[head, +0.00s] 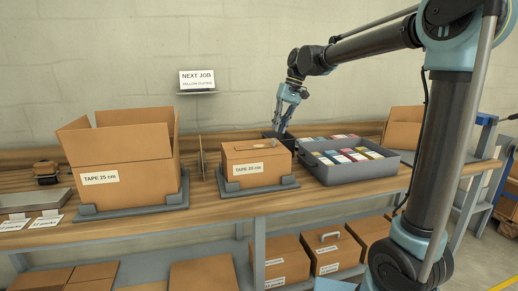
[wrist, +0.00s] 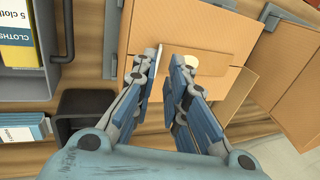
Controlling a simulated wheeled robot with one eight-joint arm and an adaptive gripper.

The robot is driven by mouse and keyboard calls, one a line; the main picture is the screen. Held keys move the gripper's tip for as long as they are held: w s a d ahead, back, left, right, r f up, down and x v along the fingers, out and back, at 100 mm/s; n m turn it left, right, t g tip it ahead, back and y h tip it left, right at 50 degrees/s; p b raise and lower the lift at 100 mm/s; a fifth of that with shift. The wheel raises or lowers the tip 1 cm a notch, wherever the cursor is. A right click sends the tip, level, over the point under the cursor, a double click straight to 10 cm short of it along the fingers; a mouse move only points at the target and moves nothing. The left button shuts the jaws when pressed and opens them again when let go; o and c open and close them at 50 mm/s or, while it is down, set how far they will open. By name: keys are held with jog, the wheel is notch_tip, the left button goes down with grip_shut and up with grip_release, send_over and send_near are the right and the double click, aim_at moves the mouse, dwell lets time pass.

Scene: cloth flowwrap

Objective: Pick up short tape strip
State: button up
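My gripper (wrist: 165,62) points down, its two fingertips a narrow gap apart with nothing clearly between them. A thin pale edge (wrist: 158,58) shows beside the left fingertip; I cannot tell if it is a tape strip. In the head view my gripper (head: 283,128) is behind the closed carton (head: 256,165), near a small dark bin (head: 279,139). A brown strip (wrist: 215,66) lies across the carton's top, with a cream round spot (wrist: 191,62) on it. I cannot make out for certain which piece is the short tape strip.
A large open carton (head: 120,155) stands at the left on a grey base. A grey tray (head: 345,176) of coloured packs sits right of the closed carton. A thin upright panel (head: 201,158) stands between the cartons. The bench front (head: 310,205) is bare wood.

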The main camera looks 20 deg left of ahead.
aim_at(276, 146)
jog(key=shift+w+x, duration=0.15)
jog(key=shift+x, duration=1.2)
jog(key=shift+w+x, duration=0.15)
jog(key=shift+x, duration=1.2)
jog(key=shift+c, duration=0.5)
grip_shut()
notch_tip(276, 146, up, 10)
jog(key=shift+c, duration=0.7)
grip_release()
jog(key=o, duration=1.8)
